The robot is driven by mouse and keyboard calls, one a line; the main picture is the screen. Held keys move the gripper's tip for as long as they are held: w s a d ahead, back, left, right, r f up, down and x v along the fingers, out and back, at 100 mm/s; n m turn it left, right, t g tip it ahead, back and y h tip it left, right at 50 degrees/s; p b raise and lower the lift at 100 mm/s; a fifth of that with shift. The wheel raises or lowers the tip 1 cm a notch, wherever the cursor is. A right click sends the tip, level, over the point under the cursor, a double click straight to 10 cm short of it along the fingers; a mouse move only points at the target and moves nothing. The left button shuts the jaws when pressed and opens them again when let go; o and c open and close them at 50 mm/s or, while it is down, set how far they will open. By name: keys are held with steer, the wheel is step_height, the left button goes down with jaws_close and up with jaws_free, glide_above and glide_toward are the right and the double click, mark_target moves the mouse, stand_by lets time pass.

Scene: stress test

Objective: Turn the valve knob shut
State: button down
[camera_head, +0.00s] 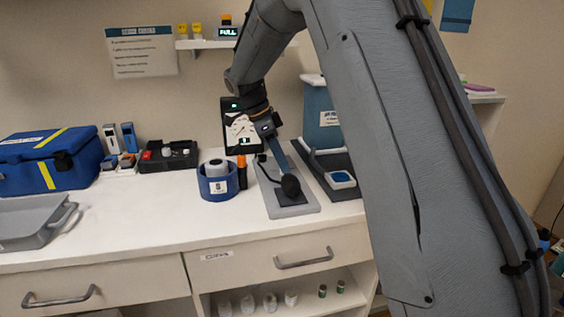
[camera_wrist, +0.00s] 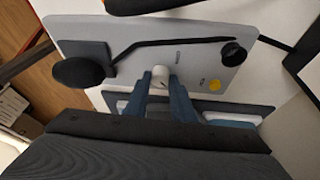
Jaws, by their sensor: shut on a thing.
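A grey plate (camera_head: 302,209) lies on the counter and also shows in the wrist view (camera_wrist: 205,75). A large round black knob (camera_head: 290,185) stands at its near end; the wrist view shows this knob at left (camera_wrist: 80,73). A smaller black knob (camera_wrist: 233,53) is at the plate's other end, near a yellow dot. My gripper (camera_wrist: 160,88) reaches down over the plate between the two knobs. Its blue fingers are shut on a short pale grey post (camera_wrist: 160,73). I cannot tell whether this post is part of the valve. The fingertips are partly hidden in the head view (camera_head: 285,168).
A blue cup (camera_head: 217,187) stands left of the plate. A dark tray (camera_head: 318,162) with a blue-topped block is close on the right. A black bin (camera_head: 168,160), blue case (camera_head: 50,165) and grey tray (camera_head: 30,212) are farther left.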

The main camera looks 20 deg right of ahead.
steer(key=shift+m, duration=0.6)
steer(key=c, duration=1.5)
jaws_free()
steer(key=v, duration=0.7)
steer(key=shift+w+a+r+b, duration=0.1)
steer(key=shift+w+r+b, duration=0.05)
steer(key=shift+r+b, duration=0.2)
